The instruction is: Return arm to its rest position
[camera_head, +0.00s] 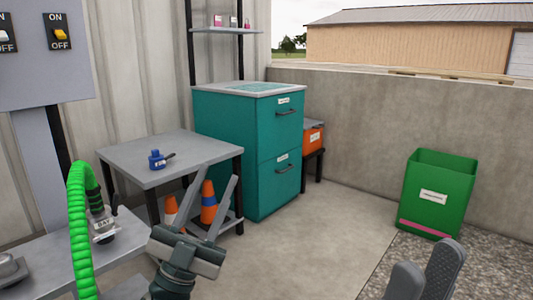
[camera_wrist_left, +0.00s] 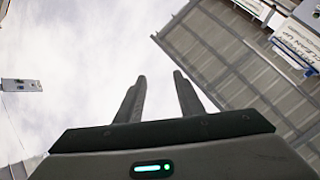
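My left gripper (camera_head: 219,175) is in the lower middle of the head view, its two grey fingers pointing up and apart. Its fingers also show in the left wrist view (camera_wrist_left: 160,76), spread with only sky between them, so it is open and empty. My right gripper (camera_head: 427,255) shows only as two dark finger ends at the bottom right edge of the head view. Its body is cut off, and I cannot tell whether it is open or shut.
A grey table (camera_head: 185,150) with a blue valve-like part (camera_head: 157,160) stands behind my left gripper, orange cones (camera_head: 208,205) beneath. A green hose (camera_head: 78,230) arches at left. A teal cabinet (camera_head: 235,140) and green bin (camera_head: 437,190) stand farther back. Floor between is clear.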

